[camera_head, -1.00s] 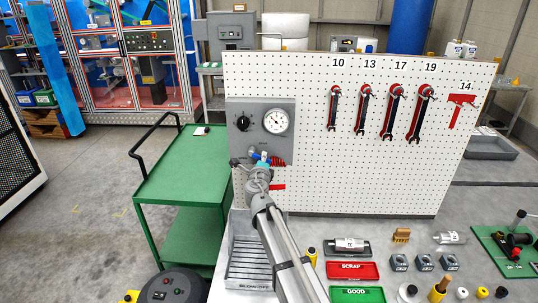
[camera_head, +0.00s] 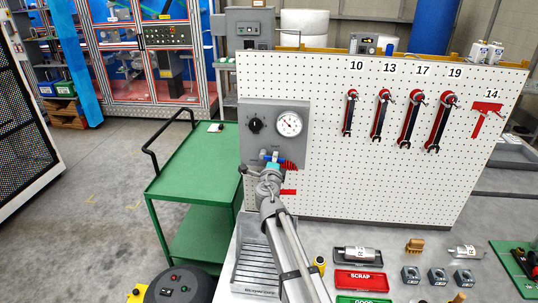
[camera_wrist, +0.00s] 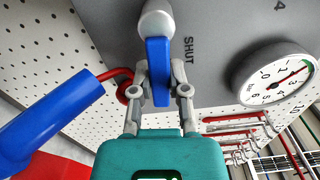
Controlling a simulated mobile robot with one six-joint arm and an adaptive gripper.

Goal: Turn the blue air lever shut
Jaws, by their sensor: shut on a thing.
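The blue air lever (camera_wrist: 158,72) extends from a grey round hub (camera_wrist: 157,24) on the grey panel (camera_wrist: 225,25) in the wrist view. The word SHUT is printed on the panel just right of the lever. My gripper (camera_wrist: 159,88) is shut on the lever, one finger on each side of it. In the head view, my gripper (camera_head: 271,167) is at the panel below the pressure gauge (camera_head: 289,124). The lever is small and partly hidden there, so its angle is hard to tell. The gauge also shows in the wrist view (camera_wrist: 276,76).
A blue cylinder (camera_wrist: 45,122) with a red hose is close left of my gripper in the wrist view. Wrenches (camera_head: 408,120) hang on the pegboard to the right. A green cart (camera_head: 195,160) stands left of the bench. Trays and small parts lie on the bench.

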